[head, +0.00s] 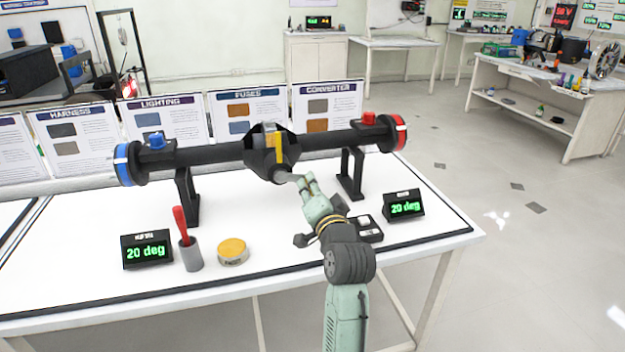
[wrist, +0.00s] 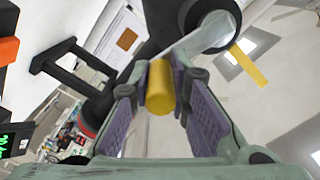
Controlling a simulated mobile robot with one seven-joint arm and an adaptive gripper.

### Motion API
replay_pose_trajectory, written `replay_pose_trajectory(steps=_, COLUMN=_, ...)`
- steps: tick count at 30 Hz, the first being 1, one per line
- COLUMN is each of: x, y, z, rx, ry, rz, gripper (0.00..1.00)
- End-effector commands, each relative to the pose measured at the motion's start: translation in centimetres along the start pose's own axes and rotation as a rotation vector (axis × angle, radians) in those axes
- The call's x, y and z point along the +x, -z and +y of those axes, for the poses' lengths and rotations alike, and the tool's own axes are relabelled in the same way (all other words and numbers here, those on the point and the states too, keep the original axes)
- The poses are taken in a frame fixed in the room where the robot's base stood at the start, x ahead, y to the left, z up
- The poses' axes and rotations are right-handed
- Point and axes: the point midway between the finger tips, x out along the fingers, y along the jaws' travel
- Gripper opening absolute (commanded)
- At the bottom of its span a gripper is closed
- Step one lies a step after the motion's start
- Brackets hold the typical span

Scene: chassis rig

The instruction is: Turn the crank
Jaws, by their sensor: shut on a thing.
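The crank sticks out of the front of the black central housing (head: 270,152) of an axle. Its grey metal arm (wrist: 203,36) runs from the hub to a yellow cylindrical handle (wrist: 160,88) in the wrist view. My gripper (head: 309,185) is at the crank in the head view, and its fingers are shut around the yellow handle, one on each side. In the head view the gripper hides the handle, and only part of the grey arm (head: 288,177) shows. A yellow pointer strip (head: 279,148) stands upright on the housing; it also shows in the wrist view (wrist: 249,63).
The axle has a blue-rimmed end (head: 122,165) and a red-rimmed end (head: 400,133), on black stands. Two displays, left (head: 147,250) and right (head: 404,206), read 20 deg.

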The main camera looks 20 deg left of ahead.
Motion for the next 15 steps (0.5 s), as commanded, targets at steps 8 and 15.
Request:
replay_pose_trajectory(steps=8, x=0.01, y=-0.49, z=0.25, rx=0.068, ry=-0.001, rz=-0.003, gripper=0.00)
replay_pose_trajectory(steps=15, x=0.01, y=-0.54, z=0.29, rx=0.076, ry=0.000, rz=-0.003, gripper=0.00)
